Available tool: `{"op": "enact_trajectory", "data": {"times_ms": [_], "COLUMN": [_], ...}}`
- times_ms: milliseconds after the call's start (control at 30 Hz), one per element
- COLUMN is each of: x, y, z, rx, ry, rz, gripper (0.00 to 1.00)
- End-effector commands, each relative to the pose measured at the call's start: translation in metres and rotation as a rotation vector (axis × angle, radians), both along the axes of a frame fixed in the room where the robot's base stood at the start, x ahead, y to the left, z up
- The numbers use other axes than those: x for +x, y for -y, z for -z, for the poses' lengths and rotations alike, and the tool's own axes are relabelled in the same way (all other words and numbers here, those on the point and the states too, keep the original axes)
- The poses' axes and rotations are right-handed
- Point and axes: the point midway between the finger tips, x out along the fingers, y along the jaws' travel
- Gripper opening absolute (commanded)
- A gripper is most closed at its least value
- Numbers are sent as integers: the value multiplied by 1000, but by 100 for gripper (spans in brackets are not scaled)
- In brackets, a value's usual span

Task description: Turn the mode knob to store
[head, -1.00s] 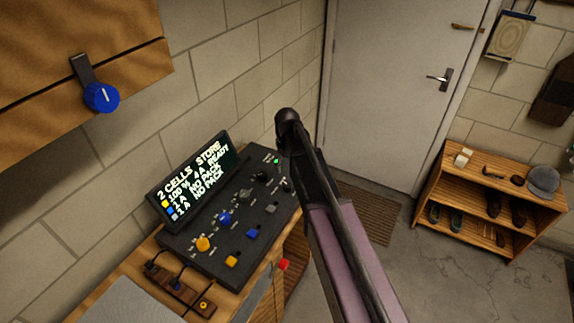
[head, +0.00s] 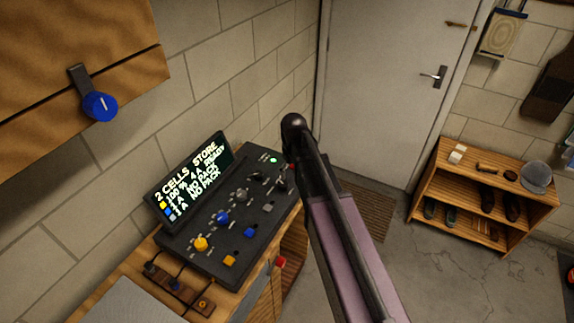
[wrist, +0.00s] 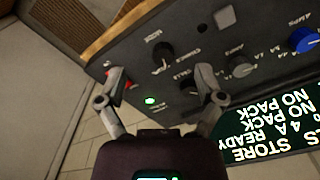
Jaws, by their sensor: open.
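The black mode knob (wrist: 163,54) sits on the dark charger panel (wrist: 125,50), beside its MODE label, in the wrist view. A second black knob (wrist: 189,84) by a CELLS label is nearer the screen. My gripper (wrist: 159,74) is open and empty, its fingers spread on either side of the area below the mode knob; I cannot tell whether they touch the panel. In the head view the mode knob (head: 283,183) is close to my arm, which hides the gripper. The charger screen (head: 190,180) reads 2 CELLS STORE on its top line.
A green light (wrist: 150,100) glows by the fingers, and something red (wrist: 126,84) lies behind the left finger. Blue (head: 223,216) and yellow (head: 201,243) knobs are further along the panel. A wall (head: 210,60) rises behind; a shoe shelf (head: 475,205) stands right.

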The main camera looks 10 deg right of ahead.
Motion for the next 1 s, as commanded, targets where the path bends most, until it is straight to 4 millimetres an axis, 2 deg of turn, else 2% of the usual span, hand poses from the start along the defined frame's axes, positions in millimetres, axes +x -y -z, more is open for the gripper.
{"op": "enact_trajectory", "data": {"times_ms": [33, 1000], "x": [-10, -131], "y": [3, 46], "z": [4, 41], "rx": [0, -1], "ry": [0, 1], "rz": [17, 338], "gripper": [87, 87]}}
